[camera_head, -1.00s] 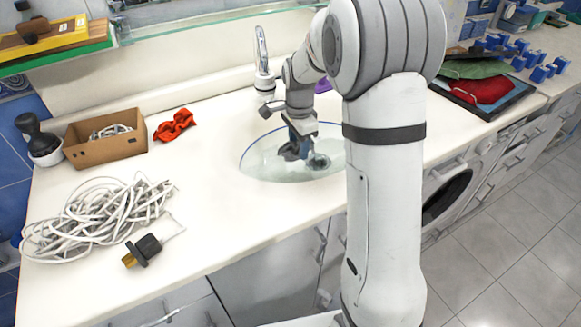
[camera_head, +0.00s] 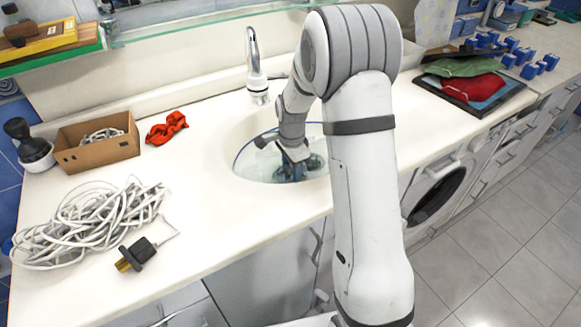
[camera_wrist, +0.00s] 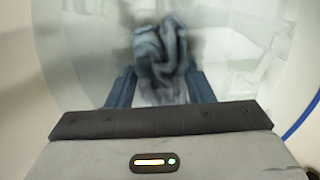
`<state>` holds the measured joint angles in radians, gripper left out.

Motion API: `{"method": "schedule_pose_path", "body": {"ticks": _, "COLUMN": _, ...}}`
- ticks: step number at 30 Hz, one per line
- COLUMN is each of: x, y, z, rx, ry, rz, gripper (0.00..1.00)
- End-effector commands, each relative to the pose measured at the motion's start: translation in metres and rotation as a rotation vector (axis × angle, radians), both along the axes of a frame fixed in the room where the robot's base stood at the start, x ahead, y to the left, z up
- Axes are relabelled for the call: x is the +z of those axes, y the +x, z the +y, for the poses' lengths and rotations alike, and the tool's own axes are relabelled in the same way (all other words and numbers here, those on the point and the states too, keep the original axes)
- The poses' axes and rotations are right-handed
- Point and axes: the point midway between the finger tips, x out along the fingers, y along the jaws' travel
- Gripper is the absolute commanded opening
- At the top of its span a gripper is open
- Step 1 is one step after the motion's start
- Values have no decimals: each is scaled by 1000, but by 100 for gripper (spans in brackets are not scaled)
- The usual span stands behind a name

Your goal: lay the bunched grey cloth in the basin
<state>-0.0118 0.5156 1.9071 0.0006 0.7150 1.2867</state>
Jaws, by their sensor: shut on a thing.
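The basin (camera_head: 250,163) is a pale oval set into the white counter, with a blue line along its rim. My gripper (camera_head: 293,170) is down inside the basin's outline. In the wrist view the bunched grey cloth (camera_wrist: 160,55) is dark blue-grey and crumpled, between the two blue fingers of my gripper (camera_wrist: 160,90). The fingers are shut on it, and the pale basin surface (camera_wrist: 85,50) lies behind it. In the head view my wrist and arm hide most of the cloth. I cannot tell whether the cloth touches the basin's bottom.
A chrome tap (camera_head: 254,65) stands behind the basin. To the left are a red cloth (camera_head: 167,128), a cardboard box (camera_head: 97,143), a coiled white cable (camera_head: 85,225) and a black plug (camera_head: 137,254). A tray with folded green and red cloths (camera_head: 472,88) lies at right.

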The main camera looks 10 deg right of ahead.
Motion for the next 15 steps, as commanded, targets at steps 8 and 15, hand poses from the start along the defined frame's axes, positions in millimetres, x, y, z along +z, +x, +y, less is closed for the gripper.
{"method": "schedule_pose_path", "body": {"ticks": 8, "x": 0, "y": 0, "z": 0, "rx": 1, "ry": 0, "rz": 0, "gripper": 68}}
{"method": "schedule_pose_path", "body": {"ticks": 15, "x": 0, "y": 0, "z": 1, "rx": 1, "ry": 0, "rz": 0, "gripper": 69}}
